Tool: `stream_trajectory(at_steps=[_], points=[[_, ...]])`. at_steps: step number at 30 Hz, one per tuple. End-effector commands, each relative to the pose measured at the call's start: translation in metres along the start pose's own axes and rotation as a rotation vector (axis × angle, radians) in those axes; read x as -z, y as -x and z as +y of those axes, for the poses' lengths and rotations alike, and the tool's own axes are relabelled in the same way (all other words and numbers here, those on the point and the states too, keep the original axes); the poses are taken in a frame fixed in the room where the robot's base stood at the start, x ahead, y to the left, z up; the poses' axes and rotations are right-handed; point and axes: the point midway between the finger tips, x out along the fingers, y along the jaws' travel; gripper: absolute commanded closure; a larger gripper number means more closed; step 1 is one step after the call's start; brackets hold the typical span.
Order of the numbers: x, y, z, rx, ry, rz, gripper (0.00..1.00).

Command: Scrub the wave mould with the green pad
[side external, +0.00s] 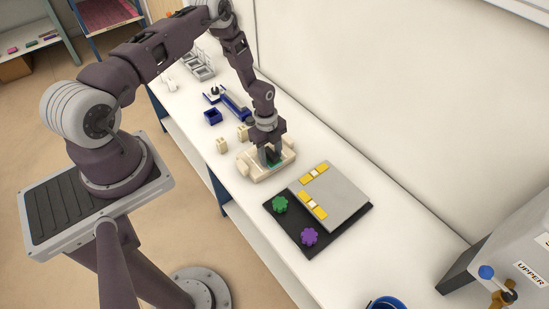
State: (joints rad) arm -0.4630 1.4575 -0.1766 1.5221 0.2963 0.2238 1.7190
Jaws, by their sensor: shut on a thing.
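The wave mould (258,172) looks like the cream block on the white bench, under my gripper; its top is partly hidden by the gripper. My gripper (271,160) points down over the mould. It is shut on the green pad (275,163), of which only a small green part shows between and beside the fingers. The pad is at the mould's top face; I cannot tell from this view whether it presses on it.
A black board (290,225) with a grey plate (338,200), a green knob (280,204) and a purple knob (310,236) lies right of the mould. Small cream blocks (222,146), a blue box (213,117) and a blue tool (235,107) are behind-left. A wall (400,110) runs along the bench.

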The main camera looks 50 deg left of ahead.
Motion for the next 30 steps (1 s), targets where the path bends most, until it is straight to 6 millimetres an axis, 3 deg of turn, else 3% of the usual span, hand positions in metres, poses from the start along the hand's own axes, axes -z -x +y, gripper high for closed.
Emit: stream_trajectory(at_steps=[8,21,30], points=[[-0.002,0.003,0.001,-0.003,0.001,-0.004,0.88],[0.005,0.057,0.000,0.000,0.001,-0.002,0.88],[0.006,0.059,0.001,-0.001,0.001,-0.001,0.88]])
